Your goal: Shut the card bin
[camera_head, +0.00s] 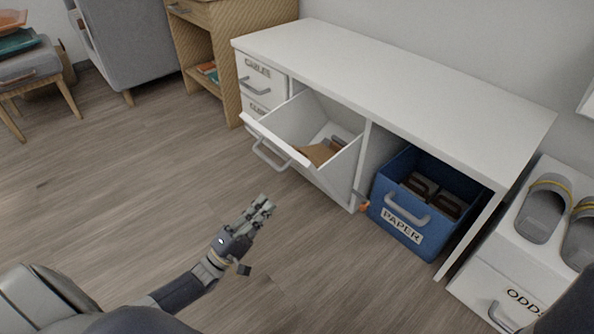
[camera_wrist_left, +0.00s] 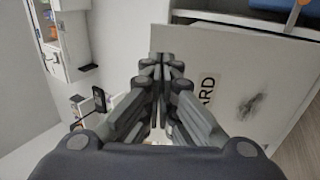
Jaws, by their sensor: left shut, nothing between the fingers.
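The card bin (camera_head: 283,133) is a white tilt-out bin in the desk, tipped open toward the front left, with a grey bar handle (camera_head: 268,155) on its front. Brown card pieces (camera_head: 320,152) lie inside it. In the left wrist view the bin's white front (camera_wrist_left: 228,60) fills the upper right, with a label (camera_wrist_left: 206,88) reading "ARD", partly hidden by my fingers. My left gripper (camera_head: 265,203) is shut and empty, low in front of the bin and apart from it in the head view. It also shows in the left wrist view (camera_wrist_left: 162,60). My right gripper is not in view.
Sandals (camera_head: 545,210) lie on the ODDS unit at right. The floor before the bin is clear.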

